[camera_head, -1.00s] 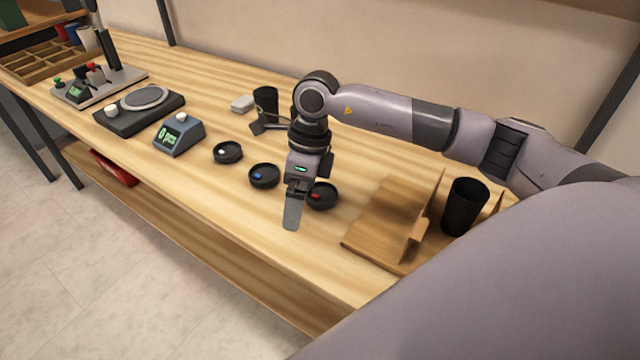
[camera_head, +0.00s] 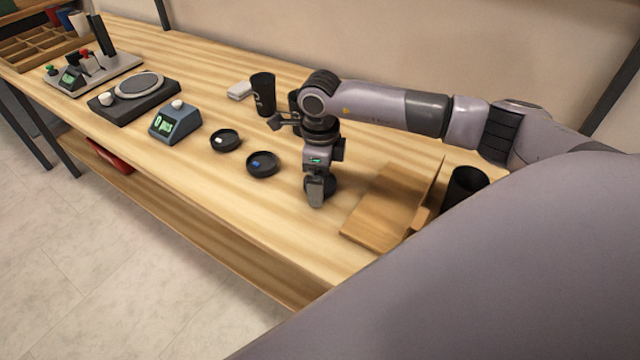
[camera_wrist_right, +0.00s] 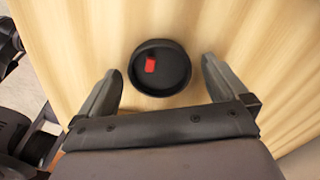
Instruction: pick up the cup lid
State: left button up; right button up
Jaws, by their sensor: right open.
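A round black lid with a red mark (camera_wrist_right: 175,80) lies on the table between my right gripper's fingers in the right wrist view. In the head view it is mostly hidden behind the gripper. My right gripper (camera_wrist_right: 160,72) is open, with one finger on each side of the lid and a gap on both sides. In the head view the right gripper (camera_head: 315,192) points down close over the table. Two similar black lids, one with a blue mark (camera_head: 262,164) and one with a white mark (camera_head: 225,141), lie to its left. My left gripper is not in view.
A black cup (camera_head: 262,100) stands behind the lids beside a white block (camera_head: 239,91). A wooden stand (camera_head: 378,215) and another dark cup (camera_head: 464,182) are right of the gripper. A display box (camera_head: 176,122) and a scale (camera_head: 133,100) stand left. The table's front strip is clear.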

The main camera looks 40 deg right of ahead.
jog(key=c, duration=1.1)
jog(key=shift+o, duration=0.2)
jog(key=shift+r, duration=0.1)
